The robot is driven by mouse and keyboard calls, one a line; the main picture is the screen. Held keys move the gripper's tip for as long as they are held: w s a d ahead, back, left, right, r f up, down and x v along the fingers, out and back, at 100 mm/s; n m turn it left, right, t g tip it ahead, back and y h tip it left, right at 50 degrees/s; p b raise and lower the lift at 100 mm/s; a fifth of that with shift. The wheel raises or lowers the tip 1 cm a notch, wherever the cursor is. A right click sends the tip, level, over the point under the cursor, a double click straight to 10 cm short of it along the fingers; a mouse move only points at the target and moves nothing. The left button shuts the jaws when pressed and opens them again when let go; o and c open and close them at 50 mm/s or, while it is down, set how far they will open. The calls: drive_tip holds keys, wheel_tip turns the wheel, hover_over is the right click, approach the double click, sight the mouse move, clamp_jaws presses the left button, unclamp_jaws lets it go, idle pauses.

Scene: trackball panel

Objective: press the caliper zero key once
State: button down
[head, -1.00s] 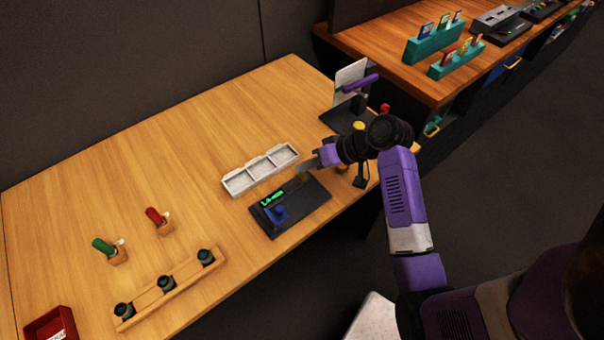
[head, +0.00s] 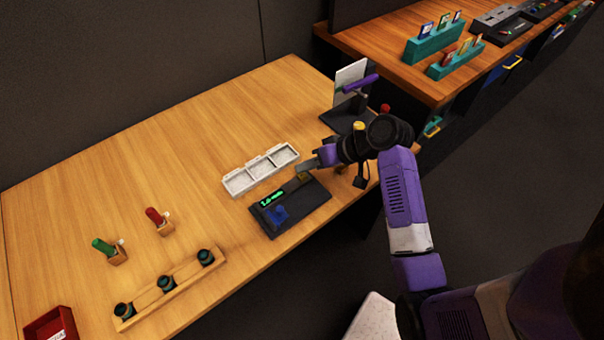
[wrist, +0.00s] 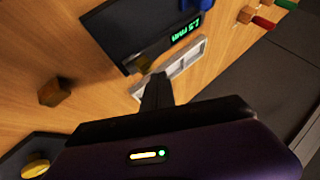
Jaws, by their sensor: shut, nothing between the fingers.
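A dark panel (head: 312,202) lies near the front edge of the wooden bench. It has a lit green display (head: 272,197) and a blue part (head: 277,214). A small yellowish key (head: 303,177) shows at its far right corner and also in the wrist view (wrist: 144,65); I cannot read any label on it. My gripper (head: 303,167) is shut and empty, coming in from the right. In the wrist view its fingertips (wrist: 157,78) are close to this key; I cannot tell whether they touch it. The display also shows in the wrist view (wrist: 187,32).
A white compartment tray (head: 240,183) lies just behind the panel. A rack with dark round pieces (head: 168,284) stands at left. The bench between is clear.

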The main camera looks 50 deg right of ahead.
sight(306, 176)
drive_tip(key=shift+f, duration=0.15)
drive_tip(key=shift+f, duration=0.25)
drive_tip(key=shift+f, duration=0.5)
idle(0.8)
drive_tip(key=shift+r, duration=0.1)
drive_tip(key=shift+r+p, duration=0.85)
wheel_tip(306, 176, up, 5)
drive_tip(key=p, duration=0.5)
idle(0.9)
